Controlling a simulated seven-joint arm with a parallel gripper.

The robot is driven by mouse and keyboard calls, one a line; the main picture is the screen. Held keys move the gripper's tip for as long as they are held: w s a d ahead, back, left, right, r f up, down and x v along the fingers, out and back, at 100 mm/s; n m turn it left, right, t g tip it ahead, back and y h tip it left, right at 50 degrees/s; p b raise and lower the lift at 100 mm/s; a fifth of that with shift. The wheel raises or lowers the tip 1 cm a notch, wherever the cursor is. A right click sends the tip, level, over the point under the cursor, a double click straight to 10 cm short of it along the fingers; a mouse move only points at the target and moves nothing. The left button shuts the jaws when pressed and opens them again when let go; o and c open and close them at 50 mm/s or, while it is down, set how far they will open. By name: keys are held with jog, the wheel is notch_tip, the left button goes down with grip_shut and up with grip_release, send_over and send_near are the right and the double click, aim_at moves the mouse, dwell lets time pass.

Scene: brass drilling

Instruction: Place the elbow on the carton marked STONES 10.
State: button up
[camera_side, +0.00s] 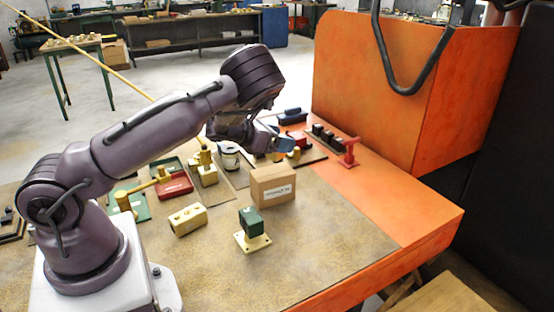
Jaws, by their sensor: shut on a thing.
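A small brown carton (266,188) stands upright and closed on the brown mat, right of the middle. It has a white label on its front whose print looks like STONES 10 but is small. My gripper (272,146) is behind and above the carton, near the back of the mat, apart from it. It is shut on a small bluish piece (280,144). The piece is partly hidden by my gripper, and I cannot make out its shape or tell whether it is the elbow. The carton's top looks bare.
A green valve on a brass flange (252,241) stands in front of the carton. A brass block (188,220) lies to its left. A brass fitting (207,172), a white tin (229,155) and a red tray (175,187) are behind. An orange cabinet (390,85) rises behind right.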

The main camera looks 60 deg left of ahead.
aim_at(279, 154)
jog(key=shift+f, duration=2.2)
jog(key=shift+f, duration=0.15)
jog(key=o, duration=1.3)
jog(key=shift+f, duration=0.1)
